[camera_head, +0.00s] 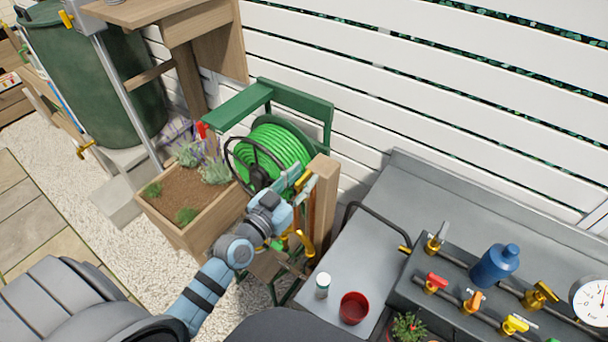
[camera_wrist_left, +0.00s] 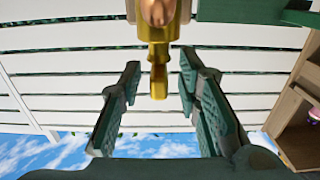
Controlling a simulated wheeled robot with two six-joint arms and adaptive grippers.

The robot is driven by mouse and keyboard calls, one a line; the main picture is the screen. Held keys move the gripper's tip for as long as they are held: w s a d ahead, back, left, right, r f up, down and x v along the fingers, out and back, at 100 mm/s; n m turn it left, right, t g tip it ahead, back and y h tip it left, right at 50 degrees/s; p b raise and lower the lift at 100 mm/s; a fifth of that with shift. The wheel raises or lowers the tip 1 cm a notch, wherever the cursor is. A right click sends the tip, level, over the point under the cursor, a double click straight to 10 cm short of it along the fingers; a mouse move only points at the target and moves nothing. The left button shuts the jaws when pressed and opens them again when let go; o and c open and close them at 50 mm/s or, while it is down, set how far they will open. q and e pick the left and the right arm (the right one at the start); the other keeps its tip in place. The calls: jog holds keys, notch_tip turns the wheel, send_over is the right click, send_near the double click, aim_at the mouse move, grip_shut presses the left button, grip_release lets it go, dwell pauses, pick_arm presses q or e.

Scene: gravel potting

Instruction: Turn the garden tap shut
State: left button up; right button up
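The garden tap (camera_head: 305,243) is brass and sits at the wooden post (camera_head: 324,200) beside the hose reel; my left gripper partly hides it in the head view. In the left wrist view the brass tap (camera_wrist_left: 158,55) hangs in from the top middle, with a copper-coloured part above. My left gripper (camera_head: 297,190) is right at the post. In the left wrist view my left gripper (camera_wrist_left: 160,105) is open, its two fingers on either side of the tap's lower end with clear gaps. I cannot tell the handle's angle. My right gripper is not in view.
A green hose reel (camera_head: 280,150) stands just behind the left gripper, and a wooden planter (camera_head: 205,225) lies to its left. A grey bench (camera_head: 365,245) at right carries a red pot (camera_head: 354,308), a white bottle (camera_head: 323,285) and a pipe board with several valves and a blue bottle (camera_head: 494,266).

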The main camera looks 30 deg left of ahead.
pick_arm(q)
jog(key=shift+w+d, duration=0.1)
jog(key=shift+w, duration=0.3)
jog(key=shift+r, duration=0.1)
jog(key=shift+s, duration=0.1)
jog(key=shift+c, duration=0.6)
grip_shut()
jog(key=shift+b, duration=0.4)
